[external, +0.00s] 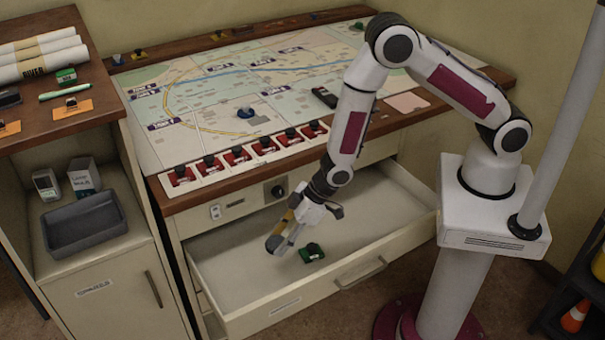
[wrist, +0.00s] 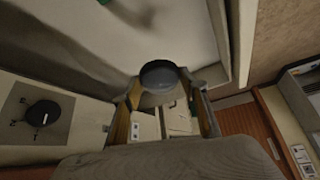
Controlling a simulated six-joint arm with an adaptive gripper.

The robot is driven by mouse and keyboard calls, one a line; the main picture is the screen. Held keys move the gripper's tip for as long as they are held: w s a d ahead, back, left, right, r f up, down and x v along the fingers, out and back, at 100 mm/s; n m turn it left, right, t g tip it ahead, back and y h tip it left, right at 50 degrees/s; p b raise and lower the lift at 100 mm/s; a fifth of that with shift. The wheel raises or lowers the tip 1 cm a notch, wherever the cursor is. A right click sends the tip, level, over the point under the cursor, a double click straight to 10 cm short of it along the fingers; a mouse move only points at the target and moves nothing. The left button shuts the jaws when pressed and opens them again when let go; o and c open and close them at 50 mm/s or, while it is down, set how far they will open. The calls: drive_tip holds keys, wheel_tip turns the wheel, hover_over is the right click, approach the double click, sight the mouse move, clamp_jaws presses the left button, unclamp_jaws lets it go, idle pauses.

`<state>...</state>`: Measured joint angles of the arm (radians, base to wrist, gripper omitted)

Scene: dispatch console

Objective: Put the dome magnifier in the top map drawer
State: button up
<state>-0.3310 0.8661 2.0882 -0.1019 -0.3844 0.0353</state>
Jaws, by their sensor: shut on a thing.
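My gripper (external: 279,240) is low over the open top drawer (external: 220,268). In the wrist view my gripper (wrist: 160,92) is shut on a dark round thing (wrist: 159,75), which I cannot identify for sure. In the external view the fingers mostly hide it. A green thing with a black top (external: 312,252) lies in the drawer, right of my gripper; the drawer floor around it looks bare.
Red blocks with black knobs (external: 237,155) line the map's front edge. A black handset (external: 324,97) lies on the map (external: 190,95). A black dial (external: 277,190) is on the panel above the drawer. A cabinet with a grey tray (external: 85,225) stands at left.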

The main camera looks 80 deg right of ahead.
sight(274, 243)
drive_tip(key=shift+w+a+f, duration=0.25)
drive_tip(key=shift+w+a, duration=0.25)
drive_tip(key=shift+a, duration=0.1)
drive_tip(key=shift+w+a+f, duration=0.25)
drive_tip(key=shift+w+a, duration=0.2)
drive_tip(key=shift+a, duration=0.15)
drive_tip(key=shift+f, duration=2.9)
drive_tip(key=shift+f, duration=2.1)
drive_tip(key=o, duration=1.2)
drive_tip(key=shift+f, duration=0.1)
drive_tip(key=shift+o, duration=0.2)
